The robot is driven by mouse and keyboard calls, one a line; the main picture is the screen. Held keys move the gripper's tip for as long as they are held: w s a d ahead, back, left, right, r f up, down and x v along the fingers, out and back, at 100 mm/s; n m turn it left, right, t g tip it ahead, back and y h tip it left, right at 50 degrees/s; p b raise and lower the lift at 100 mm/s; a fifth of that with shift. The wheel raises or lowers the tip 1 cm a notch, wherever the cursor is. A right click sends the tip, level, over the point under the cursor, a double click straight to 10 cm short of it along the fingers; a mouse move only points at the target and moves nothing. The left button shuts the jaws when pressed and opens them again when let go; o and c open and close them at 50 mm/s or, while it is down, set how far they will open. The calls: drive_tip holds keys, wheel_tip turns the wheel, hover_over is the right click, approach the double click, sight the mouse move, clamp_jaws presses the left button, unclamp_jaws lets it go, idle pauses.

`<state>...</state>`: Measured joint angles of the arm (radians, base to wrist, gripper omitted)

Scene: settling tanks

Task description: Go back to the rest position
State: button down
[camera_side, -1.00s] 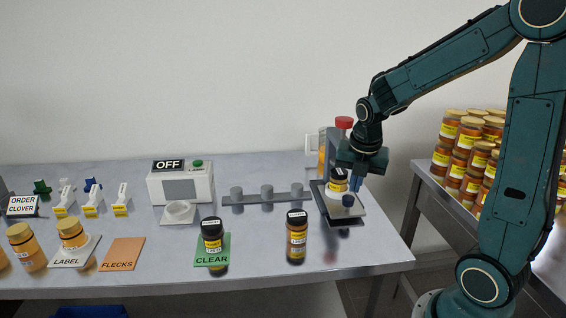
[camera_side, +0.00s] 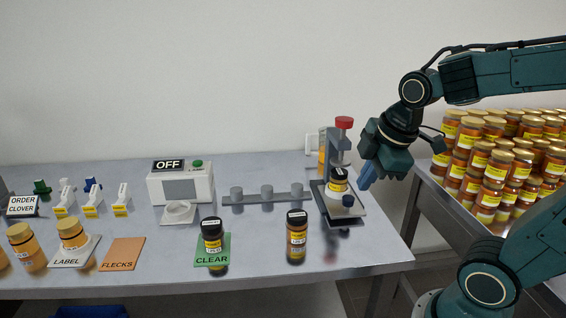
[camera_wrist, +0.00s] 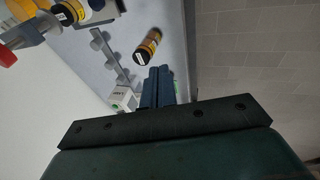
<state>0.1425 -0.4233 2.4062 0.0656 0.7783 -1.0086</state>
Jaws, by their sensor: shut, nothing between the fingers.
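My gripper (camera_side: 366,180) is in the air at the right end of the table, to the right of the grey stand with the red knob (camera_side: 344,123). Its blue fingers are together with nothing between them; they also show closed in the wrist view (camera_wrist: 158,76). A dark-lidded jar (camera_side: 339,181) stands upright on the stand's plate, apart from my gripper. The wrist view shows that jar (camera_wrist: 70,12) at the upper left and another dark-lidded jar (camera_wrist: 148,46) past my fingertips.
Many stacked honey jars (camera_side: 490,165) stand on a side table right of my gripper. The main table (camera_side: 330,265) holds a jar on the green CLEAR mat (camera_side: 226,250), an orange FLECKS mat (camera_side: 122,254), a box reading OFF (camera_side: 180,187) and a rail with posts (camera_side: 265,197). The air above is open.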

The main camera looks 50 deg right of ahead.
drive_tip(key=s+a+r+m+t+y, duration=0.1)
drive_tip(key=s+a+m, duration=0.3)
drive_tip(key=m, duration=0.5)
drive_tip(key=shift+s+a+r, duration=0.4)
drive_tip(key=shift+s+r, duration=0.2)
drive_tip(key=shift+s, duration=0.7)
